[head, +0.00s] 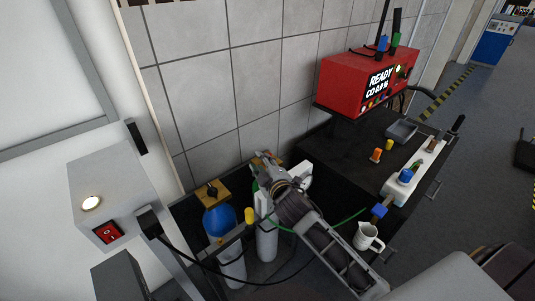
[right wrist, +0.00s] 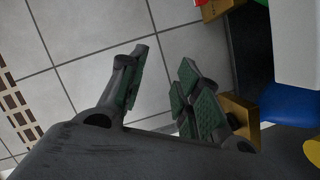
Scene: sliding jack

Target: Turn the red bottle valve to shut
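A small red part (right wrist: 200,3), which looks like the red valve, shows at the top edge of the right wrist view beside a brass block (right wrist: 220,9). In the head view that brass block (head: 262,157) is mostly hidden behind my right gripper (head: 264,166), and the red valve cannot be made out. The bottle under it has a green shoulder (head: 255,186). In the right wrist view my right gripper (right wrist: 165,75) has its fingers apart with only wall between them. The red part lies outside the fingers. My left gripper is not in view.
A blue-topped bottle (head: 219,219) with a brass block (head: 211,191) stands left of the green one. A grey tiled wall (head: 205,80) rises close behind. A red display unit (head: 367,82) sits above the black bench, right, with a white jug (head: 367,237) near its front.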

